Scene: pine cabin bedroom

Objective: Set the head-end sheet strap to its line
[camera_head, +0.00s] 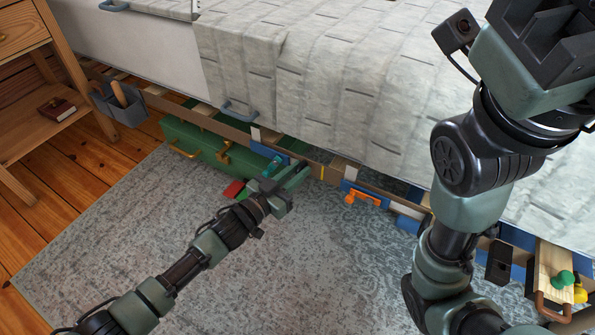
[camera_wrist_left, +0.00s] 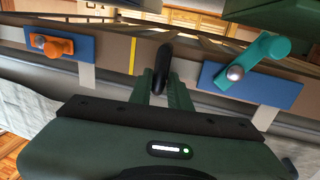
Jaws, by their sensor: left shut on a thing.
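My left gripper (camera_head: 298,176) is at the bed's side rail (camera_head: 312,158). In the left wrist view, my left gripper (camera_wrist_left: 166,84) is shut on a small dark upright pull (camera_wrist_left: 163,66). A yellow line (camera_wrist_left: 133,56) marks the rail beside the pull; it also shows in the head view (camera_head: 322,172). A teal lever (camera_wrist_left: 252,60) on a blue plate sits on one side, and an orange lever (camera_wrist_left: 52,45) on another blue plate on the other. Pale strap pieces (camera_wrist_left: 87,75) meet the plates. Which strap is the head-end one is unclear. My right gripper (camera_head: 548,45) is raised; its fingertips are not clear.
A green box (camera_head: 195,142) is under the bed, and a grey caddy (camera_head: 120,104) hangs at the rail's left end. A red object (camera_head: 234,189) lies near my left gripper. A wooden nightstand (camera_head: 22,112) stands at left. The rug (camera_head: 150,235) is largely clear.

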